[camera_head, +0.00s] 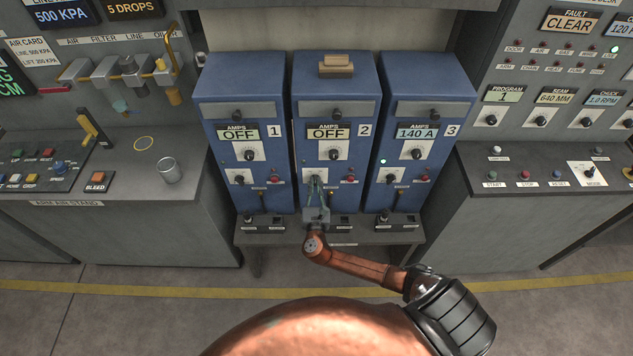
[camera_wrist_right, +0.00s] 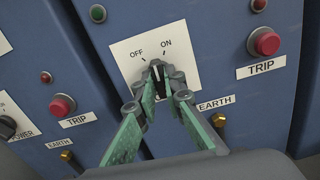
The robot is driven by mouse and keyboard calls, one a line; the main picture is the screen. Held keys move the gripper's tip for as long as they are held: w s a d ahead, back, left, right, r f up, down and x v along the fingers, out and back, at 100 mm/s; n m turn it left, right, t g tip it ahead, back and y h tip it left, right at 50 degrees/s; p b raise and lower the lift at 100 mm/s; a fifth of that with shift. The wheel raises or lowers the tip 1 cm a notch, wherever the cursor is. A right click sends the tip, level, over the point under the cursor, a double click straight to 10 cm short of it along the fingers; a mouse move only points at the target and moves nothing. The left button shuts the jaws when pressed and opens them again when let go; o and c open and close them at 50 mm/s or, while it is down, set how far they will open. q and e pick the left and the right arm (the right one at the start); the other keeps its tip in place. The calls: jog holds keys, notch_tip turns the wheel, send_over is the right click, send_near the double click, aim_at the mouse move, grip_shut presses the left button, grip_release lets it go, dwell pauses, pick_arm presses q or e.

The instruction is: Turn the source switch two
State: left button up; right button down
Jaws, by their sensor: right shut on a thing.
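Source two is the middle blue cabinet (camera_head: 326,104), marked 2, with its AMPS display (camera_head: 328,133) reading OFF. Its switch is a black knob (camera_wrist_right: 160,84) on a white plate (camera_wrist_right: 127,58) lettered OFF on the left and ON on the right. My right gripper (camera_head: 316,182) is at the lower front of this cabinet and hides the switch in the head view. In the right wrist view the right gripper (camera_wrist_right: 164,73) has its green-padded fingers on both sides of the knob, closed on it. The fingertips partly cover the knob, so its exact pointing is hard to read. My left gripper is not in view.
Cabinet 1 (camera_head: 237,105) reads OFF; cabinet 3 (camera_head: 425,104) reads 140 A with a lit lamp. A red TRIP button (camera_wrist_right: 266,42) sits right of the switch. A brown block (camera_head: 336,66) lies on the middle cabinet. Consoles flank both sides.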

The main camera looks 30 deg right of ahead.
jog(key=n+p, duration=0.3)
jog(key=n, duration=0.1)
jog(key=shift+r+p, duration=0.15)
jog(key=shift+p, duration=0.15)
jog(key=shift+n+p, duration=0.85)
jog(key=shift+n, duration=0.55)
jog(key=shift+f, duration=0.2)
jog(key=c, duration=2)
grip_release()
jog(key=shift+s+a, duration=0.1)
jog(key=shift+s, duration=0.1)
jog(key=v, duration=1.1)
jog(key=shift+s+a, duration=0.1)
jog(key=shift+s, duration=0.2)
